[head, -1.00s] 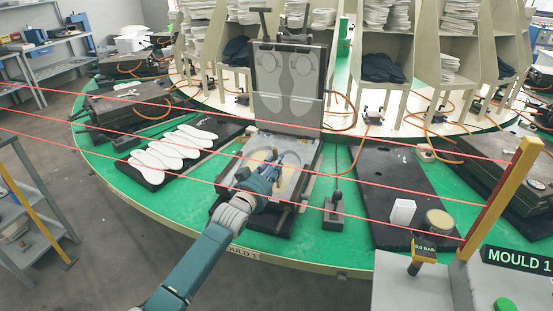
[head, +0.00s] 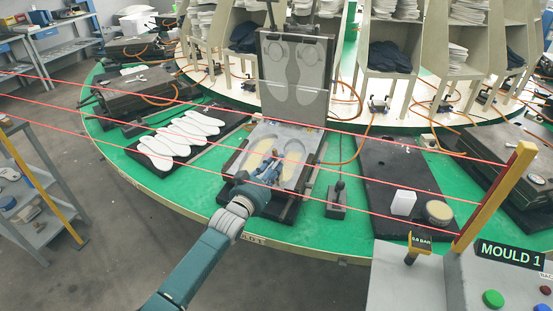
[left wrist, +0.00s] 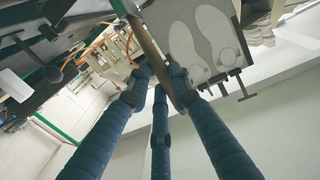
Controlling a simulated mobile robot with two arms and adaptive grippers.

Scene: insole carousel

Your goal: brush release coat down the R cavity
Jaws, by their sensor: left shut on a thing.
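The mould stands open, with its grey lid (head: 293,107) upright and its lower half (head: 306,176) flat on the green turntable. Two sole-shaped cavities lie in the lower half: the left-hand one (head: 257,154) looks yellowish, the right-hand one (head: 294,152) greyer. I cannot read which is marked R. My left gripper (head: 268,173) is over the front of the lower half. In the left wrist view its fingers (left wrist: 160,76) are closed around a brown brush handle (left wrist: 148,38). The brush tip is hidden. The lid also shows there (left wrist: 208,35). My right gripper is not in view.
White insoles (head: 180,140) lie on a dark board at left. A white block (head: 403,203) and a round tin (head: 438,212) sit on a dark plate at right. A small lever box (head: 337,200) stands beside the mould. Red beam lines cross in front, ending near a yellow post (head: 494,196).

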